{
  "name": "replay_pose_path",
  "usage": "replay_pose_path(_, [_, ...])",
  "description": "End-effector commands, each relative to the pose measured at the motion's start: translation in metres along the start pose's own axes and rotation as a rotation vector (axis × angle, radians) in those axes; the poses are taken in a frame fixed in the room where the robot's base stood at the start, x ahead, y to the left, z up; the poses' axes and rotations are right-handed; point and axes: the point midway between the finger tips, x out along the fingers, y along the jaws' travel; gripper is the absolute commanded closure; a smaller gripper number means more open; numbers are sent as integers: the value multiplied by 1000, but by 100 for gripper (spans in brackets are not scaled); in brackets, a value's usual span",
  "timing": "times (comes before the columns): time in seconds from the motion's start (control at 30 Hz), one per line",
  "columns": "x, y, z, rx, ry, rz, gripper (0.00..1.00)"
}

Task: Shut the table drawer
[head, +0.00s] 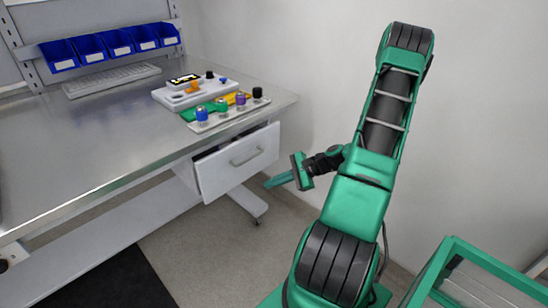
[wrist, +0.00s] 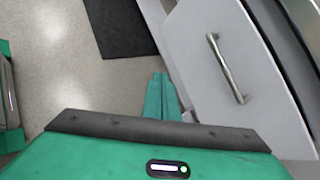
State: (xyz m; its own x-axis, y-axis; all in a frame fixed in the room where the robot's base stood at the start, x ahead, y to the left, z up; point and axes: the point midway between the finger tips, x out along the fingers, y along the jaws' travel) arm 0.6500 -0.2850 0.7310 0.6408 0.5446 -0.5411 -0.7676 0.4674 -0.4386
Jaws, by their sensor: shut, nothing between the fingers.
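The white table drawer (head: 236,160) hangs under the right end of the metal table (head: 95,130). It stands partly open, with a dark gap showing above its front. Its bar handle (head: 247,156) is on the front panel. In the wrist view the drawer front (wrist: 215,75) fills the upper right, with the handle (wrist: 226,68) slanting across it. My gripper (head: 268,184) is to the right of the drawer front and a little low, apart from it in the head view. In the wrist view its fingers (wrist: 161,95) are together and empty, left of the handle.
On the tabletop near the drawer are a tray with several coloured knobs (head: 229,110) and a white box (head: 190,93). Blue bins (head: 103,46) hang at the back. A table leg with a caster (head: 259,210) stands below the drawer. A green-framed cart (head: 470,270) is at lower right.

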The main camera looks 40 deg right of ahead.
Motion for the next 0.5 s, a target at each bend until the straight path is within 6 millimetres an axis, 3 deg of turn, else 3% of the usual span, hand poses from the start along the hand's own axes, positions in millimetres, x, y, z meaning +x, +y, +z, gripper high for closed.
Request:
replay_pose_path(0.17, [-6, -20, -36, 240, -104, -251, 100])
replay_pose_path(0.5, [-53, -49, -100, 618, -303, -683, 100])
